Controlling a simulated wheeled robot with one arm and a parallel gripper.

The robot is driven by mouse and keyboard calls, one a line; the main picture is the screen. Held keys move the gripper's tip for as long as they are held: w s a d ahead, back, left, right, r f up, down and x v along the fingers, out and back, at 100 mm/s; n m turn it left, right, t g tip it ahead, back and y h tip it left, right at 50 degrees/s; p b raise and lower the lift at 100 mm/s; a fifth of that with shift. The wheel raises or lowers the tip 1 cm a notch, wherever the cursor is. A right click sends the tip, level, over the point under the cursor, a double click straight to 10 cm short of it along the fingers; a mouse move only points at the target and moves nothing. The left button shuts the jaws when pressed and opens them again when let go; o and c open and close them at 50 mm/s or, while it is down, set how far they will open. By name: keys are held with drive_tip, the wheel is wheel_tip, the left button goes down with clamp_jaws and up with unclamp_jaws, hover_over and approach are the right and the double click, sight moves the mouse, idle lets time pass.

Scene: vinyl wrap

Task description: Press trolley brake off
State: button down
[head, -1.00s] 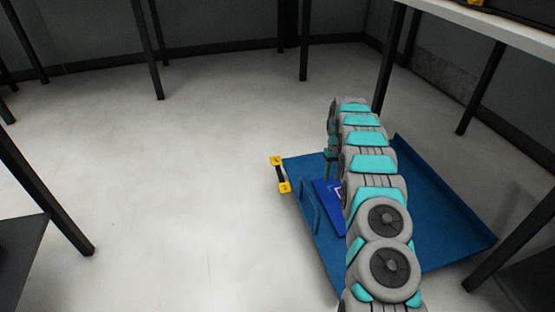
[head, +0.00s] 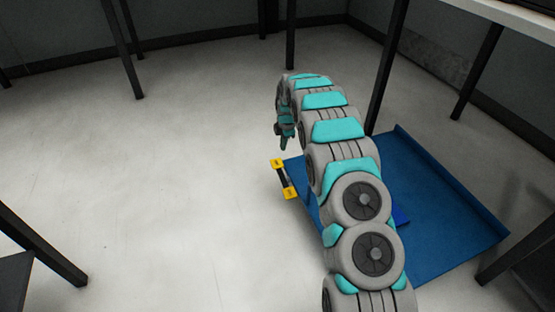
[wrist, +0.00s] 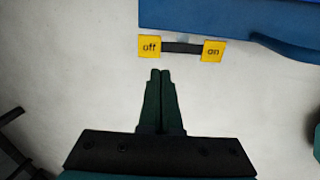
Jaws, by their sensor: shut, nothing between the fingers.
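The blue trolley (head: 440,190) stands on the floor, partly hidden behind my arm in the head view. Its brake bar with two yellow ends (head: 284,179) sticks out at its left edge. In the wrist view the left yellow pad reads "off" (wrist: 149,46) and the right one reads "on" (wrist: 213,51), joined by a dark bar. My gripper (wrist: 160,72) is shut and empty, its tips just below the "off" pad in the picture and apart from it. In the head view my gripper (head: 285,148) points down, just above the brake bar in the picture.
The pale floor (head: 150,190) left of the trolley is clear. Dark table legs (head: 388,65) stand behind and to the right of the trolley. A dark table corner (head: 15,275) shows at the lower left.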

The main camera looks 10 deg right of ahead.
sight(278, 165)
drive_tip(key=shift+w+a+r, duration=0.1)
drive_tip(key=shift+w+a, duration=0.05)
drive_tip(key=x, duration=1.4)
idle(0.4)
drive_tip(key=shift+w+f+b, duration=0.25)
drive_tip(key=shift+f+b, duration=0.05)
drive_tip(key=shift+f, duration=0.1)
drive_tip(key=shift+w+f+b, duration=0.3)
drive_tip(key=shift+w+f, duration=0.05)
drive_tip(key=shift+w, duration=0.05)
drive_tip(key=shift+w+a+f+b, duration=0.15)
drive_tip(key=shift+w+f+b, duration=0.2)
drive_tip(key=shift+f, duration=0.25)
drive_tip(key=shift+s+f, duration=0.1)
drive_tip(key=shift+f, duration=0.05)
idle(0.3)
